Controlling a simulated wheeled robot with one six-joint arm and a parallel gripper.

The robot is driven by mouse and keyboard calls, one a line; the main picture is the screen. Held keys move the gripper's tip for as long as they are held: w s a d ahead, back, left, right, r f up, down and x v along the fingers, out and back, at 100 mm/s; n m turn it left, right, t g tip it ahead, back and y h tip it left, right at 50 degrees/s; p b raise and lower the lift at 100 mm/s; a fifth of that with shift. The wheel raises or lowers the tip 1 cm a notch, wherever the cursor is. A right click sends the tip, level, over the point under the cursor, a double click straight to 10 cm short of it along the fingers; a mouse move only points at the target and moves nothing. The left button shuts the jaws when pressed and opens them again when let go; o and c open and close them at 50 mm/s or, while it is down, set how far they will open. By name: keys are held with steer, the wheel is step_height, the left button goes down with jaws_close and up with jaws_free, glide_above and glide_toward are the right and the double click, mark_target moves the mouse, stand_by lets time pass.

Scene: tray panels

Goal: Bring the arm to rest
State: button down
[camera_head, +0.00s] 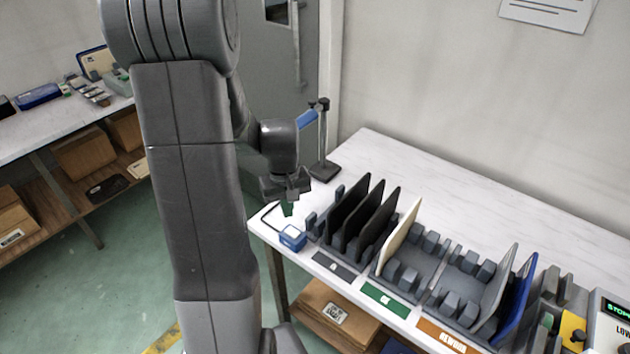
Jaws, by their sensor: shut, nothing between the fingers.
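My gripper (287,208) is at the end of my grey arm, pointing down near the left end of the white table (365,150). Its fingers are shut with nothing between them. It appears above or in front of a small blue box (293,237) at the table's front left corner; the gap between them is hard to judge. My large arm link stands upright across the left middle of the picture and hides part of the floor and the left bench.
Right of my gripper, a rack holds several black panels (350,208), a cream panel (401,236), a grey panel (497,287) and a blue panel (520,300). A black stand (323,165) rises behind my gripper. The table's back is clear. A cluttered bench (60,130) stands left.

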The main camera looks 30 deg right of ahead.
mark_target(289, 230)
steer(key=shift+r+p, duration=0.35)
steer(key=shift+r, duration=0.4)
steer(key=shift+f, duration=0.1)
step_height(289, 230, down, 7)
steer(key=b, duration=0.5)
steer(key=shift+r, duration=0.35)
